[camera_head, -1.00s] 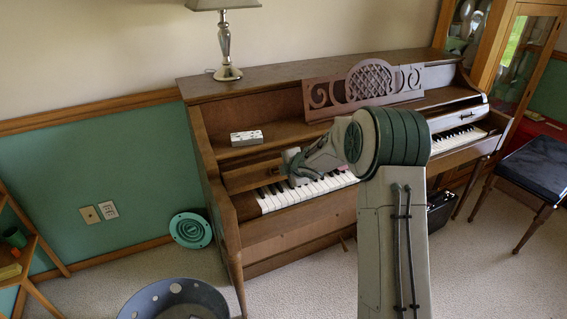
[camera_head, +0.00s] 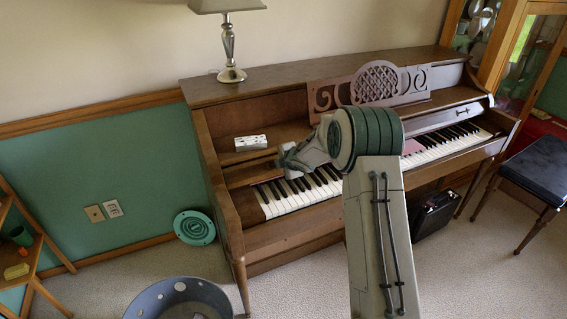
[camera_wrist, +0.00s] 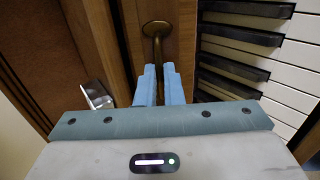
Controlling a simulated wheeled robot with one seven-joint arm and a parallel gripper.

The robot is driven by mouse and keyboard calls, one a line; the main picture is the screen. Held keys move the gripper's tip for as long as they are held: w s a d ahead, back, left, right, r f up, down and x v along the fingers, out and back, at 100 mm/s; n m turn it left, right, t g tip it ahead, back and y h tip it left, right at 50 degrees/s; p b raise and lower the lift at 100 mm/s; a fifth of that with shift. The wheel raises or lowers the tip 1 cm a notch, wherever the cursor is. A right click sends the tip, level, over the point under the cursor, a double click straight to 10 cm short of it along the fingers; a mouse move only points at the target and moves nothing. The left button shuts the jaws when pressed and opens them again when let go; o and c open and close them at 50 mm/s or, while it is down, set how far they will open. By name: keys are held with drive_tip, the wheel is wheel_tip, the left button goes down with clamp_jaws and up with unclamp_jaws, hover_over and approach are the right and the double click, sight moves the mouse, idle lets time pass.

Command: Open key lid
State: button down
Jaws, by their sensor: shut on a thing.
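The upright piano's key lid (camera_head: 252,173) is a brown wooden strip raised back above the keys. The white and black keys (camera_head: 287,196) show below it, and also in the wrist view (camera_wrist: 283,62). In the wrist view, a brass knob or handle (camera_wrist: 157,30) stands on the lid's wooden face. The blue fingertips of my gripper (camera_wrist: 159,86) are shut on the end of this handle. In the head view my gripper (camera_head: 284,160) is at the lid above the keys, and my arm hides part of the keyboard.
A small white box (camera_head: 251,142) lies on the piano's ledge behind the lid. A lamp (camera_head: 229,50) and a carved music stand (camera_head: 368,88) are on the piano. A dark bench (camera_head: 537,168) stands right, and a grey tub (camera_head: 178,298) is on the floor in front.

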drive_tip(key=shift+w+d+r, duration=0.1)
drive_tip(key=shift+d+r, duration=0.05)
drive_tip(key=c, duration=1.6)
unclamp_jaws()
drive_tip(key=p+v, duration=0.1)
drive_tip(key=v, duration=1.2)
drive_tip(key=shift+s+r, duration=0.15)
drive_tip(key=shift+s, duration=0.25)
drive_tip(key=shift+r, duration=0.1)
